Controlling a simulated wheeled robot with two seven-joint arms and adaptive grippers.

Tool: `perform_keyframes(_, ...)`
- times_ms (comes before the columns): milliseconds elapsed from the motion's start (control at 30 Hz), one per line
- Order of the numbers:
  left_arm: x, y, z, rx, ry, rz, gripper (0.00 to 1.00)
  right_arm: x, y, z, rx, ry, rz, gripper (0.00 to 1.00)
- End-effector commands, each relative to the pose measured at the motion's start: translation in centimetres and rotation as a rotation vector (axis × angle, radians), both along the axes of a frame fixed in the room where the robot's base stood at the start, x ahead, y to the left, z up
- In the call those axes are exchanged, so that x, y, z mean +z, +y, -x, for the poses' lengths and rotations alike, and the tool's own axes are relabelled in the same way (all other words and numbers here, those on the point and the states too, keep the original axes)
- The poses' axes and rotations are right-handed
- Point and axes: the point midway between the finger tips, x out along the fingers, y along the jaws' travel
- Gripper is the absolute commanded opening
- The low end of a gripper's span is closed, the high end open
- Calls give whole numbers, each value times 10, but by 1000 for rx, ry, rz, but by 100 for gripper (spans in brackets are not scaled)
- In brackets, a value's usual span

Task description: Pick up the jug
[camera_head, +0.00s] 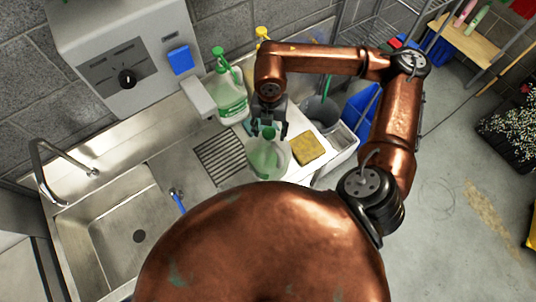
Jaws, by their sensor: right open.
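A translucent jug with green content (265,160) stands on the white surface beside the drain grooves. My right gripper (268,132) points down at the top of this jug, with its fingers open around or just above the green cap; I cannot tell whether they touch it. A second whitish jug with a green label and green pump top (232,100) stands behind, to the left of my right gripper. My left gripper is not in view.
A yellow sponge (308,149) lies right of the near jug. A grey bucket (321,112) stands behind it. A steel sink (120,235) with a faucet (62,160) is at the left. A grey wall unit (130,60) hangs above the counter. My body hides the near counter.

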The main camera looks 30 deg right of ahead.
Motion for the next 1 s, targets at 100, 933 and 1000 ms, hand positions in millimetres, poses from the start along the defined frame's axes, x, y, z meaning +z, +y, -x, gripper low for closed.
perform_keyframes(100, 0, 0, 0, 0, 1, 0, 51, 0, 0, 0, 0, 0, 0, 52)
perform_keyframes(933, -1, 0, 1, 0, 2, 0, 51, 0, 0, 0, 0, 1, 2, 0)
perform_keyframes(1000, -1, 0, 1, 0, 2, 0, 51, 0, 0, 0, 0, 2, 1, 0)
